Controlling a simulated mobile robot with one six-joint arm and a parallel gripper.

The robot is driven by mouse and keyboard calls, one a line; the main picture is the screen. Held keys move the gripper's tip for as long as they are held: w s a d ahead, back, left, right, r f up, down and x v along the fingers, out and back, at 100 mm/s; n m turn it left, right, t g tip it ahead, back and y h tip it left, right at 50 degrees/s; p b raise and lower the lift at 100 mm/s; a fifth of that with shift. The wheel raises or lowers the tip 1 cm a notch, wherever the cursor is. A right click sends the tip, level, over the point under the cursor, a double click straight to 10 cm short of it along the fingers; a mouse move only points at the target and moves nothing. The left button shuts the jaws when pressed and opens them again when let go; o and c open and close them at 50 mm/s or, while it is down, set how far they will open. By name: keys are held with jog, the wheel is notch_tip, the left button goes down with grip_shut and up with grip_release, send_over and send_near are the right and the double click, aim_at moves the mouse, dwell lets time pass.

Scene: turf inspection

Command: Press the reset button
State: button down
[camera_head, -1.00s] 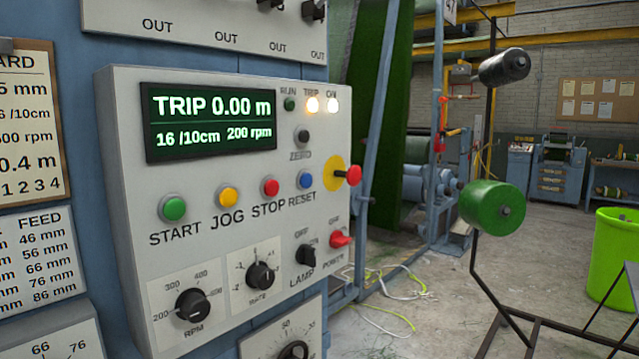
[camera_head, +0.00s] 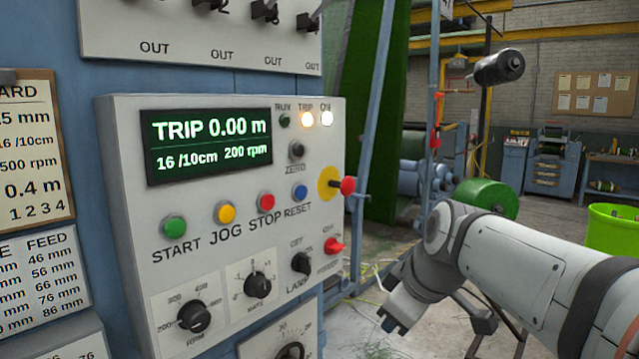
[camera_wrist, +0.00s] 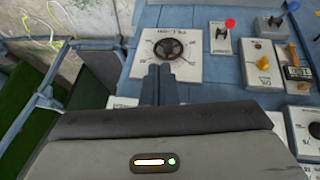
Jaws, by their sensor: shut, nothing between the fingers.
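The blue reset button (camera_head: 300,192) is on the grey control panel (camera_head: 130,270), right of the red stop button (camera_head: 266,202) and above the label RESET. The display (camera_head: 207,142) reads TRIP 0.00 m, and the TRIP and ON lamps are lit. My gripper (camera_head: 390,322) is shut and empty, right of the panel, lower than the reset button and apart from it. In the wrist view my gripper's fingers (camera_wrist: 153,82) show in front of a dial plate (camera_wrist: 170,50). I cannot make out the reset button there.
A yellow-backed red mushroom button (camera_head: 346,186) sticks out right of the reset button. The red power switch (camera_head: 334,246) and lamp switch (camera_head: 302,263) lie below. A green roll (camera_head: 486,197) stands behind my arm. A lever with a red knob (camera_wrist: 230,23) shows in the wrist view.

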aim_at(301, 193)
jog(key=w+a+r+n+t+y+p, duration=0.1)
jog(key=w+a+r+n, duration=0.2)
jog(key=r, duration=0.5)
jog(key=w+a+r+n+y+p, duration=0.1)
jog(key=w+a+r+n+y, duration=0.1)
jog(key=w+r+n, duration=0.3)
notch_tip(301, 193, up, 4)
jog(key=shift+w+a+f+n+t+p, duration=0.15)
jog(key=shift+a+n+t+p, duration=0.25)
jog(key=shift+n, duration=0.5)
jog(key=w+a+p, duration=0.4)
jog(key=w+a, duration=0.1)
jog(key=a, duration=0.2)
jog(key=shift+w, duration=0.2)
jog(key=shift+w, duration=0.1)
dwell(0.4)
jog(key=shift+w+a, duration=0.15)
jog(key=shift+a, duration=0.15)
